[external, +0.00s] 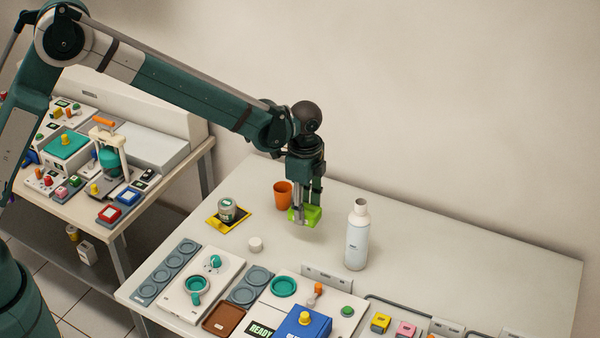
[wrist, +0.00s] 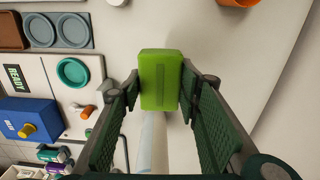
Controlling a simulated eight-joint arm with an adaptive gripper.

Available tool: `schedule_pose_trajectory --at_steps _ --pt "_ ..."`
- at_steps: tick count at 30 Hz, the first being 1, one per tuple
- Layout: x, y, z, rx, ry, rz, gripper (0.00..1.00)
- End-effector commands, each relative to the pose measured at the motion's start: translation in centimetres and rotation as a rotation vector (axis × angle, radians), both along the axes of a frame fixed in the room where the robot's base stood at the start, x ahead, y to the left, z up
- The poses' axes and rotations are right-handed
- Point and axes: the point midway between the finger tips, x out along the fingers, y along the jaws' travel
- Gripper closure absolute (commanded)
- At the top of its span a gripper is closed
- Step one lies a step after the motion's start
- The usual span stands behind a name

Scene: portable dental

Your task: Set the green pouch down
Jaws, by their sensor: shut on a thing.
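The green pouch (external: 312,215) is a small bright green block. My gripper (external: 304,208) is shut on it and holds it above the white table, with a faint shadow beneath. In the wrist view the pouch (wrist: 160,80) sits between the two dark green fingers of my gripper (wrist: 160,90), touching both. Its underside and the exact gap to the table cannot be told.
A white bottle (external: 357,236) stands right of the pouch, and an orange cup (external: 283,195) stands close on its left. A jar (external: 227,209) on a yellow mat (external: 213,222) and a white cap (external: 255,244) are further left. The table's right side (external: 470,265) is clear.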

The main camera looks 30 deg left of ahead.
Motion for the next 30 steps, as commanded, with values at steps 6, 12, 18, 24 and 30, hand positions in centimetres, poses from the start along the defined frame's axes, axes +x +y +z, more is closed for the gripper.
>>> schedule_pose_trajectory --at_steps 6,12,18,24,30 --pt "2.3 2.4 0.0 0.000 0.000 0.000 0.79" --pt "5.8 6.3 0.0 0.000 0.000 -0.004 0.79" --pt "9.6 11.3 0.1 0.000 0.000 -0.011 0.79" --pt "13.0 16.7 0.1 0.000 0.001 -0.019 0.79" --pt "16.1 22.1 0.2 0.000 0.001 -0.025 0.79"
